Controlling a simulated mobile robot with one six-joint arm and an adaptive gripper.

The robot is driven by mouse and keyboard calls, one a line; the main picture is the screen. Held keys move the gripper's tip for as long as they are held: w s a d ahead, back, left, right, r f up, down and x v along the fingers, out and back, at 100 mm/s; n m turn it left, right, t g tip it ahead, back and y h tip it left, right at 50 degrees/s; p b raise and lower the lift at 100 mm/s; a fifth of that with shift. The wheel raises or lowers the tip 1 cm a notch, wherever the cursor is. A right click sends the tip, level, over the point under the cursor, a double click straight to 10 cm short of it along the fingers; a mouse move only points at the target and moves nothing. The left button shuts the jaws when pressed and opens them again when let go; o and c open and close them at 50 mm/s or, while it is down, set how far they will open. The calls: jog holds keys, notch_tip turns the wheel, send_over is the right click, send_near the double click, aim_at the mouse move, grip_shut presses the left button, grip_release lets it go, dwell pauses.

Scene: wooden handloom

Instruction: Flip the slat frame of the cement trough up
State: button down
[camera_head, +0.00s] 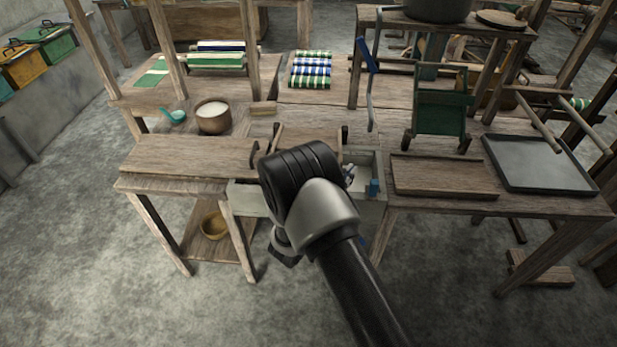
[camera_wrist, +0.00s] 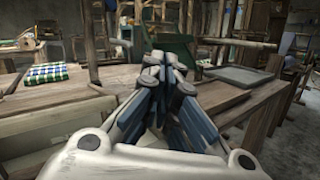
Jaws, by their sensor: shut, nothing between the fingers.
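The cement trough (camera_head: 377,165) is a pale grey box set between the wooden table tops in the head view. My arm covers much of it. A wooden piece (camera_head: 305,138) shows at its back edge, between dark hooked parts; I cannot tell whether it is the slat frame or how that frame lies. My gripper (camera_wrist: 165,68) has its fingers together and empty in the wrist view, pointing away over the table. In the head view it is mostly hidden behind my wrist, over or beside the trough; contact cannot be seen.
A wooden board (camera_head: 190,156) lies left of the trough. A wooden tray (camera_head: 440,177) and a dark flat tray (camera_head: 540,164) lie right. A pot (camera_head: 213,116), green ladle (camera_head: 174,116) and striped cloths (camera_head: 311,69) are behind. A green stand (camera_head: 441,112) rises behind the wooden tray.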

jog(key=s+a+f+n+t+y, duration=0.2)
jog(key=a+f+n+y, duration=0.2)
jog(key=a+f+y, duration=0.1)
jog(key=s+a+f+n+t+y+p, duration=0.1)
jog(key=a+f+n+y, duration=0.4)
jog(key=f, duration=0.5)
jog(key=shift+s+a+t+y, duration=0.5)
jog(key=shift+s+a+y, duration=0.3)
jog(key=shift+a, duration=0.3)
jog(key=w+r, duration=0.1)
jog(key=w, duration=0.2)
jog(key=w+r+b, duration=0.1)
jog(key=w+r, duration=0.1)
jog(key=w, duration=0.2)
jog(key=w+r+b, duration=0.1)
jog(key=w, duration=0.3)
jog(key=shift+w+d+r, duration=0.25)
jog(key=shift+d, duration=0.05)
jog(key=shift+w+r, duration=0.2)
jog(key=shift+r, duration=0.2)
jog(key=shift+r, duration=0.1)
